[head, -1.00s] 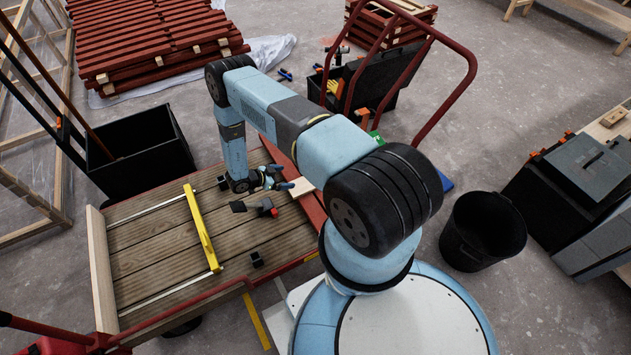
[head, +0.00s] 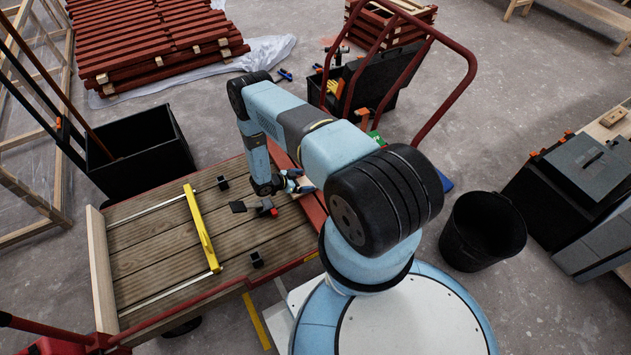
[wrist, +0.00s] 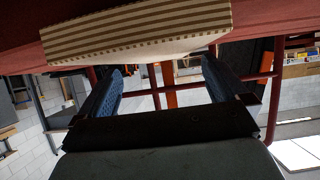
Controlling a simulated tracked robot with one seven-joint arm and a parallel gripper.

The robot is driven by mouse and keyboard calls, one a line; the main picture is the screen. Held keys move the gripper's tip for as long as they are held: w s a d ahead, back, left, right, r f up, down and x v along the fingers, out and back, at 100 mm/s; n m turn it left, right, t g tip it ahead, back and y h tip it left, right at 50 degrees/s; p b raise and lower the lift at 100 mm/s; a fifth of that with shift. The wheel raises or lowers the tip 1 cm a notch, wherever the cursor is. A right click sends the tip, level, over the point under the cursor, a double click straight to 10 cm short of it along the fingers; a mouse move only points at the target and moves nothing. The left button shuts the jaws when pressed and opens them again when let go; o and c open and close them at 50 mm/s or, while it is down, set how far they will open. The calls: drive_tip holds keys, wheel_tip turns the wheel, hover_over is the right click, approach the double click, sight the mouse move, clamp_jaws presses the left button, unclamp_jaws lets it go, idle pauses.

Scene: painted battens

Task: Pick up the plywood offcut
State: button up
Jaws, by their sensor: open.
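The plywood offcut, a pale block with a striped layered edge (wrist: 140,32), lies across the top of the wrist view, just ahead of my fingertips. In the head view my gripper (head: 298,183) is low over the right side of the wooden deck, beside the red edge, and covers most of the offcut. In the wrist view my gripper (wrist: 163,66) has its two blue-padded fingers spread wide, with nothing held between them. The gap between fingertips and offcut is hard to judge.
On the plank deck (head: 150,250) lie a yellow bar tool (head: 203,230), a dark scraper-like tool (head: 262,208) and small black blocks. A red handle rail (head: 455,100) rises behind my arm. A black bin (head: 140,155) stands at left and a black bucket (head: 482,230) at right.

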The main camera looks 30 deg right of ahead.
drive_tip(key=shift+x, duration=2.35)
drive_tip(key=shift+s, duration=0.15)
drive_tip(key=c, duration=0.8)
drive_tip(key=shift+r, duration=0.1)
drive_tip(key=shift+c, duration=0.2)
